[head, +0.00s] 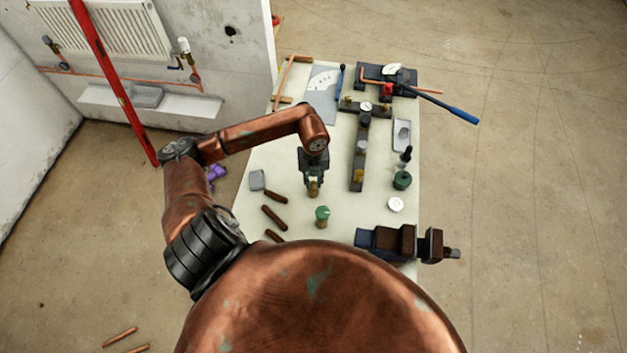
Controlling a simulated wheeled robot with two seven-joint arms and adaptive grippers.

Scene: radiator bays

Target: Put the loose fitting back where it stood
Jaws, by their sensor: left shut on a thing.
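My left gripper (314,184) reaches over the pale bench and is shut on a small brass fitting (314,191). The gripper hides the fitting's upper part, and I cannot tell whether its lower end touches the bench. To the right is a dark bar (356,130) carrying a brass piece (358,176) at its near end, a silver piece (361,147) further up and a round white-faced gauge (366,106) near its far end. A green-topped fitting (322,213) stands apart on the bench, nearer to me. My right gripper is not in view.
The bench (285,160) has a vice-like block (400,241) at its near right edge. A green roll (402,180), a white disc (395,204), a grey tray (401,135) and a blue-handled tool (448,107) lie right. Brown rods (274,217) lie left.

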